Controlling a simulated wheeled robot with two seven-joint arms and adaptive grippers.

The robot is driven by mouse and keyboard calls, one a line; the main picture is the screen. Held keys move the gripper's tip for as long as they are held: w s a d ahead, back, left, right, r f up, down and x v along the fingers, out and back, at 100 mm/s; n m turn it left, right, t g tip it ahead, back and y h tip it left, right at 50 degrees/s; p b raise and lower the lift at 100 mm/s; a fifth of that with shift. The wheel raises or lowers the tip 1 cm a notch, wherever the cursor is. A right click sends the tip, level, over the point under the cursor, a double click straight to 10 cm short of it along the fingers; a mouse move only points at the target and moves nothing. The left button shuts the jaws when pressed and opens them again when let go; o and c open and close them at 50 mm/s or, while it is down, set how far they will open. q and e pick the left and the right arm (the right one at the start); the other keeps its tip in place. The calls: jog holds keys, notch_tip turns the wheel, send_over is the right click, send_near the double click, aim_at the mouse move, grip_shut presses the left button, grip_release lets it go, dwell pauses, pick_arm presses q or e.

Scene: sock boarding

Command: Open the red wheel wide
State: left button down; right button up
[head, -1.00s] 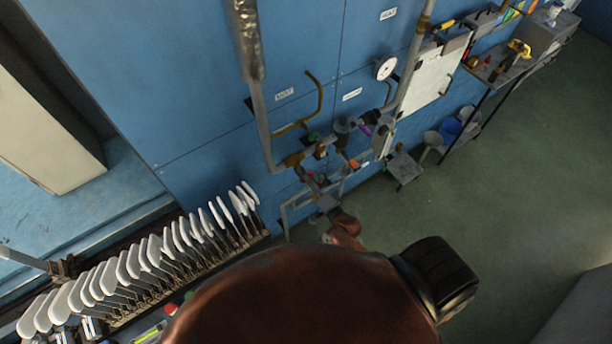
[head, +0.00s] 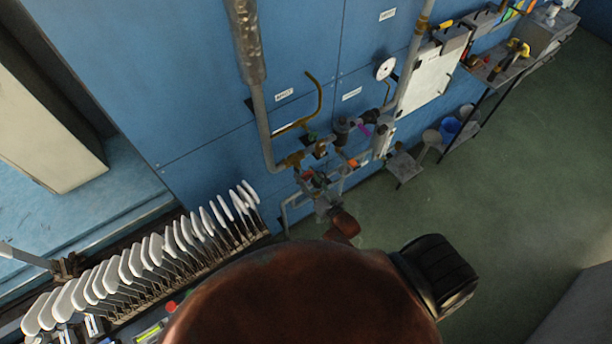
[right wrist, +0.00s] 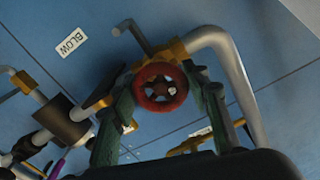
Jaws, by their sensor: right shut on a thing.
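The red wheel (right wrist: 143,90) shows in the middle of the right wrist view, a round red handwheel with open gaps between its spokes, on a brass-coloured fitting of the grey pipe. My right gripper (right wrist: 163,88) has its two green fingers on either side of the rim and is shut on it. In the head view my right gripper (head: 321,198) is small, at the low pipework by the blue wall, and the wheel is mostly hidden there. My left gripper is in neither view.
Grey pipes (head: 262,120), a bent brass-coloured rod (head: 319,95) and a round gauge (head: 386,68) are close to the gripper along the blue wall. A row of white paddle-shaped boards (head: 140,255) stands at the lower left. Green floor (head: 520,180) is open at right.

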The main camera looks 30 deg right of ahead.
jog(key=n, duration=0.2)
jog(key=shift+f+n, duration=0.1)
jog(key=shift+n, duration=0.3)
jog(key=n, duration=0.3)
jog(key=shift+n+b, duration=0.3)
jog(key=n+b, duration=0.1)
jog(key=n, duration=0.2)
jog(key=shift+d+n, duration=0.1)
jog(key=shift+n, duration=0.2)
jog(key=n+b, duration=0.1)
jog(key=n, duration=0.1)
jog(key=shift+n, duration=0.4)
jog(key=n+b, duration=0.2)
jog(key=n, duration=0.3)
jog(key=shift+b, duration=0.3)
jog(key=n+b, duration=0.2)
jog(key=n, duration=0.2)
jog(key=shift+b, duration=0.3)
jog(key=shift+n+b, duration=0.5)
jog(key=shift+n, duration=0.5)
jog(key=o, duration=1.2)
jog(key=shift+r, duration=0.2)
